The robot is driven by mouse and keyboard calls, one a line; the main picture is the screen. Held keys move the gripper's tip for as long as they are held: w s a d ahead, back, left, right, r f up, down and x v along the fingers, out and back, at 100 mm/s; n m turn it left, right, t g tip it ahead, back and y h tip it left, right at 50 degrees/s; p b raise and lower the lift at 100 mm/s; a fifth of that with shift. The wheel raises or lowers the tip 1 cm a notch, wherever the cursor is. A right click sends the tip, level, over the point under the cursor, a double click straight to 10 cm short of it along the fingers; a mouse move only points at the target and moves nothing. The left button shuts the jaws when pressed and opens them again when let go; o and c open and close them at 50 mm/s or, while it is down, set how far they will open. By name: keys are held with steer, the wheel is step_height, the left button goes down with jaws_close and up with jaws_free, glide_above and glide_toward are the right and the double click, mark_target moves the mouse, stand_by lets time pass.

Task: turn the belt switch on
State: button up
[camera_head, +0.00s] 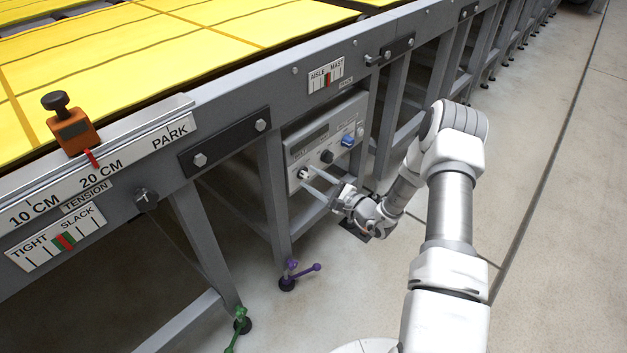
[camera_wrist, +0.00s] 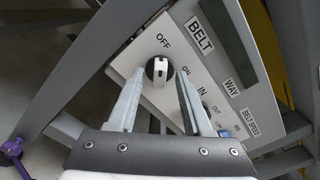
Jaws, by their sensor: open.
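I cannot tell which label the knob points at. My gripper (camera_wrist: 158,75) is open, with one finger on each side of the knob in the picture. Contact cannot be made out. In the head view my gripper (camera_head: 312,179) reaches the lower left of the panel (camera_head: 322,131), where the fingers partly cover the switch.
A dark knob (camera_head: 327,156) and a blue knob (camera_head: 347,140) sit further right on the panel. Frame legs (camera_head: 275,195) flank the panel. A purple-handled foot (camera_head: 289,277) stands below on the floor. The floor right of my arm (camera_head: 560,230) is clear.

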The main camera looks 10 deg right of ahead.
jaws_close()
